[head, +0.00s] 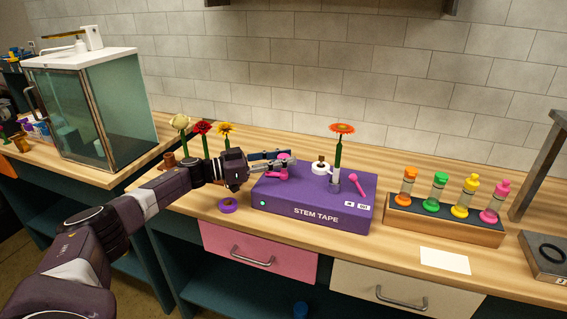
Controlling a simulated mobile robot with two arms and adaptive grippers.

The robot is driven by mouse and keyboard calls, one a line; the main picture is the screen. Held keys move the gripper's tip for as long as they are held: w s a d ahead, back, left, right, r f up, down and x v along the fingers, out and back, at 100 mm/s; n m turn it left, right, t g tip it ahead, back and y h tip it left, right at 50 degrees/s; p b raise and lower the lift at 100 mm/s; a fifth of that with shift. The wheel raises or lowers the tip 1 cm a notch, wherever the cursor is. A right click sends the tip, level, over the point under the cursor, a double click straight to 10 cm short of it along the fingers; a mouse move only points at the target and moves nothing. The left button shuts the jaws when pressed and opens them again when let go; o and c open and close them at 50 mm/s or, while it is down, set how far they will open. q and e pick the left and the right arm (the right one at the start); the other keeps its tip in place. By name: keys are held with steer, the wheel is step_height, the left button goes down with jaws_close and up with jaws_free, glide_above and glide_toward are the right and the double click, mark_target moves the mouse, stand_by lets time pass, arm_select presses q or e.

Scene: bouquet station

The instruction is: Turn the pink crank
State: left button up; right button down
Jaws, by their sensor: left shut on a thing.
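The purple STEM TAPE box (314,212) stands on the wooden counter. The pink crank (278,174) is on the left part of its top. A second pink lever (356,184) is at the right of the box top. My left gripper (286,160) reaches in from the left over the box's back left part and is shut on the pink crank, partly covering it. An orange flower (342,129) stands upright in a small clear holder on the box, beside a white roll (320,167). My right gripper is not in view.
A purple tape ring (228,206) lies left of the box. Several flowers (203,128) stand behind my left wrist. A wooden rack (440,220) with colored bottles is at right, with a white card (444,261) in front. A glass cabinet (95,110) stands at left.

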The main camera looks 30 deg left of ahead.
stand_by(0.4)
arm_select(q)
steer(key=o, duration=1.2)
steer(key=shift+c, duration=0.2)
steer(key=v, duration=1.2)
